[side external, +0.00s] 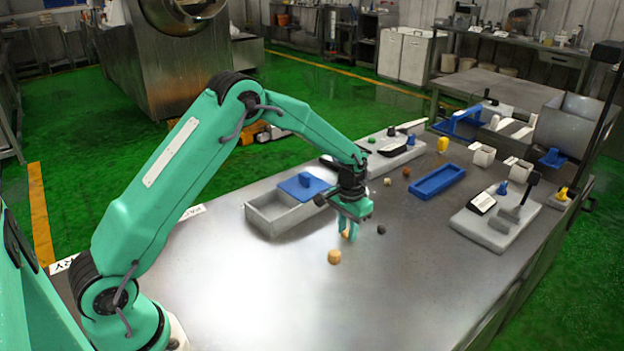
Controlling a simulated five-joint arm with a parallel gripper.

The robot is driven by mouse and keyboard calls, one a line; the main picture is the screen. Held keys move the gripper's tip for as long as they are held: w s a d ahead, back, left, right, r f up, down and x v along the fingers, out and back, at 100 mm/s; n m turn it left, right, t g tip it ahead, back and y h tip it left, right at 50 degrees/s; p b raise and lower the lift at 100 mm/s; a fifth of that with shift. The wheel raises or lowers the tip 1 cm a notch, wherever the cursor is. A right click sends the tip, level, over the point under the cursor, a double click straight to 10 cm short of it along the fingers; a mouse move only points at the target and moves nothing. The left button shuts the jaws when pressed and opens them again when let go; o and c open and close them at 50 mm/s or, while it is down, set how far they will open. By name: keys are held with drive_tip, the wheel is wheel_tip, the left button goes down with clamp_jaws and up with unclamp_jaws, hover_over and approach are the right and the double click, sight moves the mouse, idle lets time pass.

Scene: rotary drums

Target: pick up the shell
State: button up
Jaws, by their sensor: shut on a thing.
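My gripper (348,232) points down over the middle of the metal table. Its teal fingers are shut on a small tan piece (346,235), which I take to be the shell. The fingers hide part of it, and its shape is too small to make out. I cannot tell whether it touches the table. A larger tan, rounded block (334,257) sits on the table just in front of the gripper, apart from the fingers.
A small dark ball (381,230) lies right of the gripper. A blue tray (438,181) and a grey board (490,229) lie to the right. The table's front is clear.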

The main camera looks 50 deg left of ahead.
sight(348, 232)
drive_tip(key=shift+r, duration=0.1)
drive_tip(key=shift+r, duration=0.5)
wheel_tip(348, 232, up, 3)
drive_tip(key=shift+d+r, duration=0.1)
drive_tip(key=s+d+r, duration=0.2)
drive_tip(key=d, duration=0.1)
drive_tip(key=s+d+r, duration=0.1)
drive_tip(key=d+r, duration=0.1)
drive_tip(key=d, duration=0.1)
drive_tip(key=s+d+r, duration=0.2)
drive_tip(key=d, duration=0.2)
drive_tip(key=shift+s+r, duration=0.3)
drive_tip(key=shift+s, duration=0.05)
